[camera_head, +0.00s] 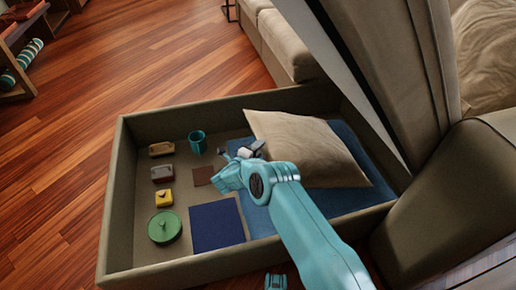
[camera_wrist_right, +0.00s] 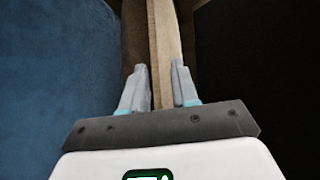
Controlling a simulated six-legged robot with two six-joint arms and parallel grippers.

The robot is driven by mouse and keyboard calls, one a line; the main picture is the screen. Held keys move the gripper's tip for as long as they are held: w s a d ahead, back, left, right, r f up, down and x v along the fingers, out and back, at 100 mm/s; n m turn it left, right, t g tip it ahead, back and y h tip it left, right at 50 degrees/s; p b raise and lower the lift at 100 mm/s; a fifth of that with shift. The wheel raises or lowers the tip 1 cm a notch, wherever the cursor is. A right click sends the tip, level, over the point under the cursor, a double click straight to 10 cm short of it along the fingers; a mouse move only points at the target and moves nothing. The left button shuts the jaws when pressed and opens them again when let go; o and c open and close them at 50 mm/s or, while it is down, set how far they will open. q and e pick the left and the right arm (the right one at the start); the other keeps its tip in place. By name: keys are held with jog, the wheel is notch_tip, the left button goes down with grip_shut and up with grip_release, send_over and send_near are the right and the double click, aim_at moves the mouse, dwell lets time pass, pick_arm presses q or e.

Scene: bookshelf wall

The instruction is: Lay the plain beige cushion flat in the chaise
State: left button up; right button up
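The plain beige cushion (camera_head: 308,148) is in the open chaise box (camera_head: 118,195), towards its right half, above a blue cloth (camera_head: 345,200). It looks tilted, with its left side raised. My right gripper (camera_head: 252,150) is at the cushion's left edge. In the right wrist view, a beige strip of the cushion (camera_wrist_right: 165,50) runs between the two fingers of the right gripper (camera_wrist_right: 160,72), which look closed on it. The cushion's underside is hidden.
In the box's left part are a teal mug (camera_head: 197,142), several small blocks such as a yellow one (camera_head: 164,198), a green round lidded pot (camera_head: 164,228) and a dark blue square (camera_head: 217,226). The raised lid (camera_head: 385,70) stands at the right. Wooden floor (camera_head: 60,160) is clear at left.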

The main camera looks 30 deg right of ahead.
jog(key=shift+o, duration=0.6)
jog(key=shift+f, duration=0.1)
pick_arm(q)
jog(key=s+r+g+p, duration=0.1)
jog(key=s+r+p, duration=0.3)
jog(key=r+p, duration=0.2)
jog(key=shift+s+d+r+g, duration=0.2)
jog(key=shift+s+d+g, duration=0.15)
jog(key=shift+d+g, duration=0.1)
pick_arm(e)
jog(key=v, duration=1.6)
jog(key=shift+s+a, duration=0.1)
jog(key=shift+a, duration=0.05)
